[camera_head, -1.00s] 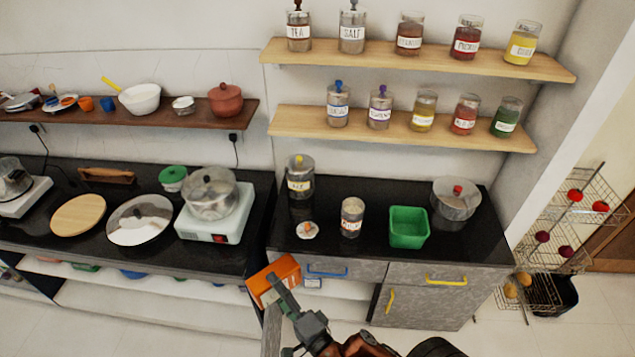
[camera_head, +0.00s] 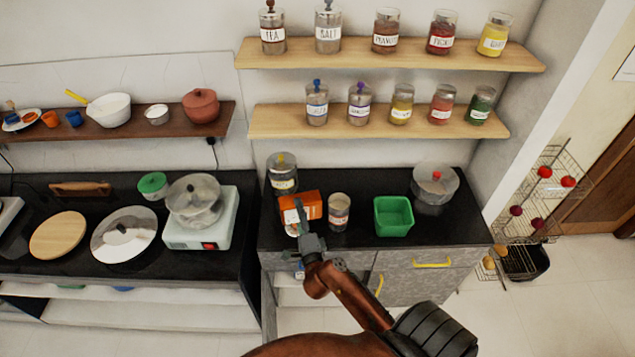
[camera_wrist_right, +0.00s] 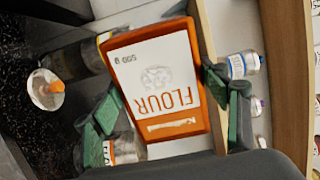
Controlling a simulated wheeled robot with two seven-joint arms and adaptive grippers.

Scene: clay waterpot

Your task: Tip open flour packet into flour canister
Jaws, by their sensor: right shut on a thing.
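The orange and white flour packet (camera_head: 309,203) is held by my right gripper (camera_head: 303,221) above the black counter, just left of the flour canister (camera_head: 339,214). In the right wrist view the packet (camera_wrist_right: 163,75) sits between the green-padded fingers (camera_wrist_right: 160,108), its FLOUR label facing the camera. The canister is a clear jar without a lid, upright on the counter; part of it shows behind the packet and finger (camera_wrist_right: 126,149). A lid with an orange knob (camera_wrist_right: 46,90) lies on the counter, mostly hidden by the packet in the head view. My left gripper is out of view.
A lidded jar (camera_head: 282,175) stands behind the packet. A green square bin (camera_head: 393,216) and a steel pot (camera_head: 435,184) stand right of the canister. Two wooden shelves (camera_head: 380,122) with labelled jars hang above. Bare counter lies between the canister and the bin.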

